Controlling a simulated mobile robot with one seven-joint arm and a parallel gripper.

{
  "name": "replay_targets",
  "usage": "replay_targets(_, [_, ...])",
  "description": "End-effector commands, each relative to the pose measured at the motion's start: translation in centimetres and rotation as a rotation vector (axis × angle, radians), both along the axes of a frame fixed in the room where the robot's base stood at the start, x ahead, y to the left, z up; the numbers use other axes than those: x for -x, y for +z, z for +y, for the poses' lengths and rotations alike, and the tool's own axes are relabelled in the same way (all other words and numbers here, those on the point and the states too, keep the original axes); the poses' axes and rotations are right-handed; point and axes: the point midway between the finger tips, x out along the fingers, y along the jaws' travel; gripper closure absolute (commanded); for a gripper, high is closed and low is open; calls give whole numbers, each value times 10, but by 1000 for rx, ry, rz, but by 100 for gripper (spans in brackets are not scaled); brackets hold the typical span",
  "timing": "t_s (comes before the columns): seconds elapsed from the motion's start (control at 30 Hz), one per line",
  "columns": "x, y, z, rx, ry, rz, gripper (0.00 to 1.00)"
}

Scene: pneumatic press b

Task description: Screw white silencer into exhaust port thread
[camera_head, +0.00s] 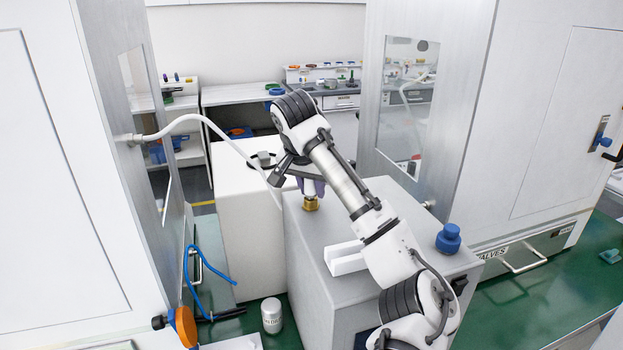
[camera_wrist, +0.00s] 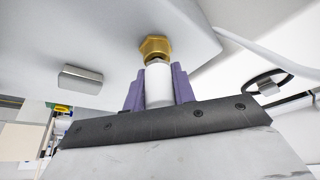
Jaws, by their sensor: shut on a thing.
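The white silencer (camera_wrist: 159,86) is a small white cylinder between the purple fingers of my gripper (camera_wrist: 159,92) in the wrist view. My gripper is shut on it. The silencer's far end meets the brass hex exhaust port (camera_wrist: 155,46); I cannot tell how deep it sits in the thread. In the head view the brass port (camera_head: 311,203) stands on top of the grey press housing (camera_head: 345,300). My gripper (camera_head: 312,188) is right above it, pointing down.
A white angled block (camera_head: 345,259) and a blue knob (camera_head: 448,238) are on the housing top, near my arm. A white hose (camera_head: 205,120) arches to the left of my gripper. A white labelled can (camera_head: 271,315) and blue tubing (camera_head: 208,265) are at lower left.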

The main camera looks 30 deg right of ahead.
Motion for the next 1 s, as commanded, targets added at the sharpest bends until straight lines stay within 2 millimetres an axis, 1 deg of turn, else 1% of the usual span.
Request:
replay_targets(0.27, [0,2,0,1,-10,-2,96])
replay_targets(0.37, [0,5,0,1,-71,0,96])
replay_targets(0.4, [1,1,-1,4,-100,0,96])
replay_targets(0.5, [1,0,-1,3,-147,-2,96])
replay_targets(0.77, [1,0,-1,1,-155,-2,96])
replay_targets(1.0, [2,0,-1,2,-293,-1,96])
